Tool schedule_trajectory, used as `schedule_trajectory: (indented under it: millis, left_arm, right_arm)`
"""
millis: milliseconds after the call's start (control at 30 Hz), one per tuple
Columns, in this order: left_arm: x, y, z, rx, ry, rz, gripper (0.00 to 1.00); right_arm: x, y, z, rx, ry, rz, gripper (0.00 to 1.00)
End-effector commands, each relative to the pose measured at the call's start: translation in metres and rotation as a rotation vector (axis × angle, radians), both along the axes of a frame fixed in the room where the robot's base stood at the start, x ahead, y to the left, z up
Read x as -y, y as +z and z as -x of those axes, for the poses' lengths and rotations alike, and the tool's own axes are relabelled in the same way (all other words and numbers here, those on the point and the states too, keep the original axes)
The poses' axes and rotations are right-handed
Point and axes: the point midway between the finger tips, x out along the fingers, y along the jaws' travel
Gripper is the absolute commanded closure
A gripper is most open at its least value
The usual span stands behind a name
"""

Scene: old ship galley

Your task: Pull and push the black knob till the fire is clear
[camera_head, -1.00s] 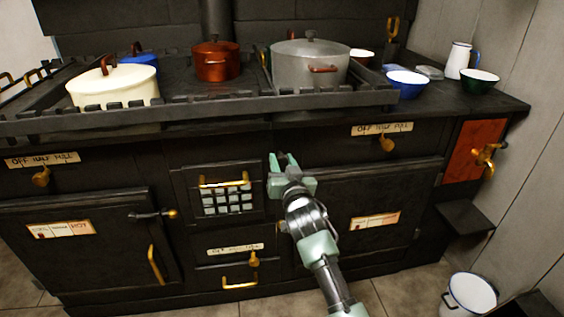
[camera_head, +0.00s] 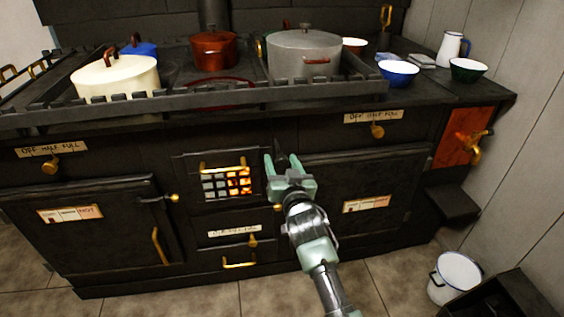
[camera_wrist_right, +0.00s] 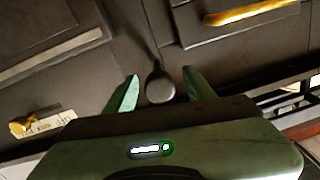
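The black knob (camera_wrist_right: 160,88) sits on a thin dark rod in the right wrist view, between the fingers of my right gripper (camera_wrist_right: 160,92). Gaps show on both sides of it, so the fingers are open around it and not closed on it. In the head view the knob (camera_head: 281,158) is dark and hard to make out between the tips of my right gripper (camera_head: 282,163). The fire shows behind the grate (camera_head: 228,184): its right and lower cells glow orange, while the upper left cells look grey. My left gripper is out of view.
A brass handle (camera_head: 222,167) crosses the top of the grate. Oven doors flank it, the right one (camera_head: 350,185) close to my gripper. Pots, including a grey one (camera_head: 305,58), stand on the railed stovetop. A white bucket (camera_head: 455,277) stands at lower right.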

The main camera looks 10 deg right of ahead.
Motion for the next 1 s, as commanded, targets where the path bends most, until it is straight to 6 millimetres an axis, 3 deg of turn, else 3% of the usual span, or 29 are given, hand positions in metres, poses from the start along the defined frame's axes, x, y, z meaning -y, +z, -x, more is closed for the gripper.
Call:
schedule_trajectory:
  millis: [333,700,1000]
  left_arm:
    - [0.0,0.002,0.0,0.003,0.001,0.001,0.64]
    - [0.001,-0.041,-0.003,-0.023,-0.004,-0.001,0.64]
    - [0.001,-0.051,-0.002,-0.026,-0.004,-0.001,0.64]
  right_arm:
    - [0.001,0.001,0.005,0.001,-0.001,0.0,0.47]
    - [0.003,0.0,0.063,-0.002,-0.001,0.0,0.47]
    - [0.003,0.0,0.078,0.0,0.0,0.0,0.47]
